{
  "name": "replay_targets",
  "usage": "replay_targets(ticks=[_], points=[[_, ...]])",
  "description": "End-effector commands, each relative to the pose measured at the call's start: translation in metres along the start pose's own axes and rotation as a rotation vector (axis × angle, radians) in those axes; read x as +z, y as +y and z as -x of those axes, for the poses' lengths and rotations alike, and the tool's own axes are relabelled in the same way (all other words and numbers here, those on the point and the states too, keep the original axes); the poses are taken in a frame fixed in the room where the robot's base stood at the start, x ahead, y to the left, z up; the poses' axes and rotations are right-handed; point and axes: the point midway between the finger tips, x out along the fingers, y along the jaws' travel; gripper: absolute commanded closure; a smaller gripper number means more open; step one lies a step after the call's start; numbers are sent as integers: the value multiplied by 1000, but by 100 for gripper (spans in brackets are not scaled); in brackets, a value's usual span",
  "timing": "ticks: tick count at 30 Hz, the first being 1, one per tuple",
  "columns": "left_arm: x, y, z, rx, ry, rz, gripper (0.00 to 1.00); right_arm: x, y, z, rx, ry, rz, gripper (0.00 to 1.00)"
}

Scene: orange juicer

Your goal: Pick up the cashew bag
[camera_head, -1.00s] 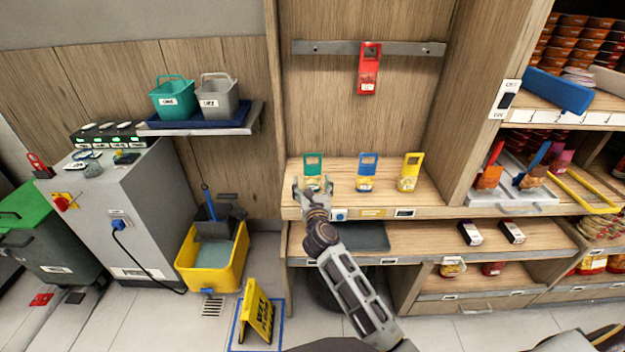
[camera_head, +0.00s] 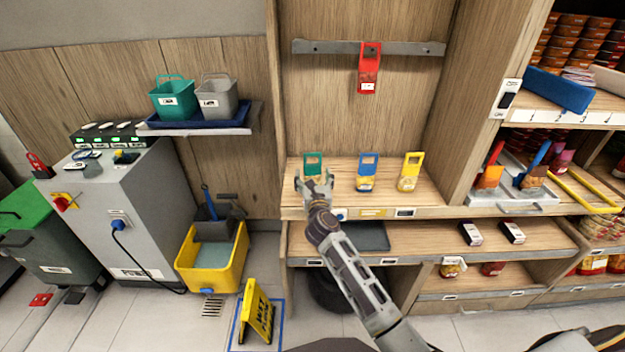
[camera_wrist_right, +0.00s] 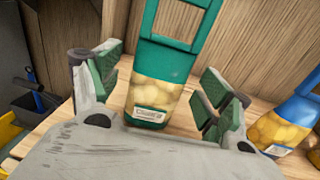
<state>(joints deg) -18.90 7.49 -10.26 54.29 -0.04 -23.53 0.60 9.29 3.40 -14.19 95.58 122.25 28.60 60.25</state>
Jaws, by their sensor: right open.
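A green-topped bag with a cut-out handle and a clear front showing pale nuts stands on the shelf; its label is too small to read surely. This green bag (camera_wrist_right: 157,90) shows in the right wrist view, between my open fingers, and its top shows in the head view (camera_head: 313,160). My right gripper (camera_head: 315,181) is open in front of the bag. In the right wrist view its green-padded fingers (camera_wrist_right: 160,88) stand either side of the bag, with gaps. The bag's lower part is hidden by the gripper in the head view. My left gripper is not in view.
A blue-topped bag (camera_head: 366,172) and a yellow-topped bag (camera_head: 410,171) stand to the right on the same wooden shelf (camera_head: 438,199). A red bag (camera_head: 369,68) hangs from the rail above. A wooden back wall rises close behind the bags.

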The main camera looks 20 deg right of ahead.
Motion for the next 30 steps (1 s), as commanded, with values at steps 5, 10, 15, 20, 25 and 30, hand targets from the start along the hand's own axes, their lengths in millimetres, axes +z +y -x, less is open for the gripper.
replay_targets(ticks=[5,10,15,20,25,30], points=[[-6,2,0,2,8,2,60,0,1,-13,1,-1,0,21],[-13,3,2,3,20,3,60,0,1,-18,1,0,-1,21],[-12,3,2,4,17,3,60,0,1,-18,1,1,-1,21],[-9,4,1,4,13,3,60,0,1,-18,1,0,-1,21],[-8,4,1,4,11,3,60,0,1,-18,1,0,-1,27],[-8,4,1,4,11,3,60,0,1,-18,1,0,-1,48]])
